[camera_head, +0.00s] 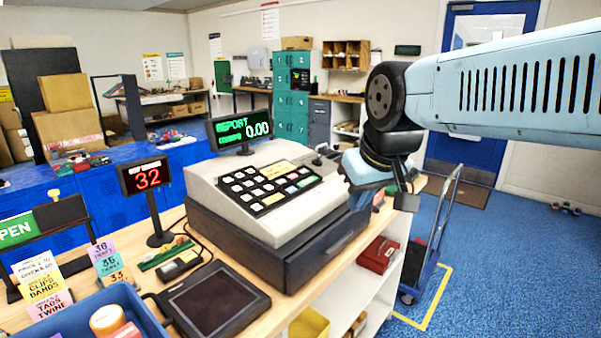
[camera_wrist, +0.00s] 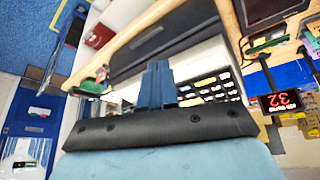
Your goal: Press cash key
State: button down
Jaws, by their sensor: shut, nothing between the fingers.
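The cash register (camera_head: 235,218) is a pale box with a dark drawer base on the wooden counter. Its sloped keypad (camera_head: 268,187) has rows of white keys with a few yellow, green and blue ones. The key labels are too small to read, so I cannot tell which is the cash key. The register's display (camera_head: 240,128) reads "REPORT" and 0.00. My gripper (camera_wrist: 157,70) is shut and empty, its blue fingers together. It is off the register's right side in the head view. The keypad (camera_wrist: 208,88) shows beyond the fingers in the wrist view, partly hidden.
A blue bin (camera_head: 80,318) is at the front left. A red box (camera_head: 378,254) sits on a lower shelf. Blue floor at right holds a hand cart (camera_head: 432,255).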

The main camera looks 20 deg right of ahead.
jog(key=w+r+n+g, duration=0.2)
jog(key=w+r+n, duration=0.4)
jog(key=w+n, duration=0.55)
jog(key=r+n+g+y, duration=0.1)
jog(key=n, duration=1.1)
send_over(308, 180)
jog(key=s+d, duration=0.2)
jog(key=s, duration=0.1)
jog(key=shift+s, duration=0.15)
jog(key=x, duration=1.4)
jog(key=shift+s+a, duration=0.25)
